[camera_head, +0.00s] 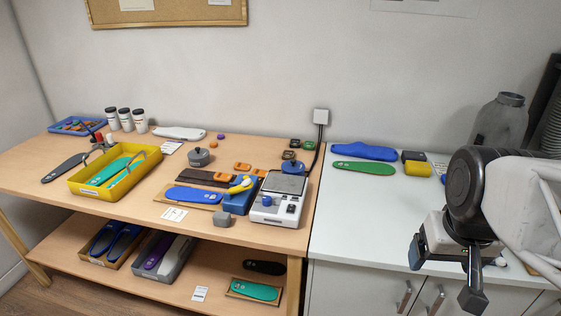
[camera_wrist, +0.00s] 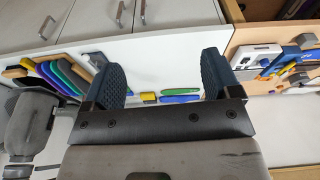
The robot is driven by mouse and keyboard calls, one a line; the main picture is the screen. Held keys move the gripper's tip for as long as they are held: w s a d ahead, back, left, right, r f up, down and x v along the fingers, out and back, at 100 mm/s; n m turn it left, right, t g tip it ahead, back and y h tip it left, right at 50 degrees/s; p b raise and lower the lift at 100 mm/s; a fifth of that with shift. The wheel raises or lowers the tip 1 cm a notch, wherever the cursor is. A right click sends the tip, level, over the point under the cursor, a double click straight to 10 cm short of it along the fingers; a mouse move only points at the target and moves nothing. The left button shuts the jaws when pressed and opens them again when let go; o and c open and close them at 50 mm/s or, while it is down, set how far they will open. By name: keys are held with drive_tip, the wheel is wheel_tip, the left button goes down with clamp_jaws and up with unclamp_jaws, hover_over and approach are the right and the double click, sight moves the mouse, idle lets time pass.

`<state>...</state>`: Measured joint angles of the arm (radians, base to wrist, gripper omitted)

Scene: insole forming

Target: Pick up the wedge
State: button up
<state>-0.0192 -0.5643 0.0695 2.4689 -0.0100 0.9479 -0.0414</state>
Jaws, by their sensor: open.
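No piece can be told for certain as the wedge. My gripper (camera_head: 446,274) hangs at the right over the counter's front edge, well apart from all of these. In the wrist view my gripper (camera_wrist: 160,80) has its two blue-grey pads wide apart with nothing between them.
A white scale (camera_head: 277,205) stands at the wooden table's right end. A yellow tray (camera_head: 80,183) holds a green insole. Blue (camera_head: 365,152) and green (camera_head: 363,168) insoles lie on the white counter (camera_head: 370,205), whose front is clear. A grey jug (camera_head: 500,120) stands behind my arm.

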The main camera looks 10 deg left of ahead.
drive_tip(key=w+a+r+n, duration=0.2)
drive_tip(key=w+a, duration=0.2)
drive_tip(key=w, duration=0.6)
drive_tip(key=w+a+r+n, duration=0.2)
drive_tip(key=w+a+n, duration=0.1)
drive_tip(key=w, duration=0.6)
drive_tip(key=n+g, duration=0.3)
drive_tip(key=n, duration=0.9)
hover_over(262, 173)
wheel_tip(262, 173, down, 23)
drive_tip(key=shift+s+d+r, duration=0.1)
drive_tip(key=shift+s+d, duration=0.05)
drive_tip(key=shift+a+f, duration=0.2)
drive_tip(key=shift+a, duration=0.05)
drive_tip(key=shift+f, duration=0.1)
drive_tip(key=shift+f, duration=1.2)
drive_tip(key=shift+f, duration=0.1)
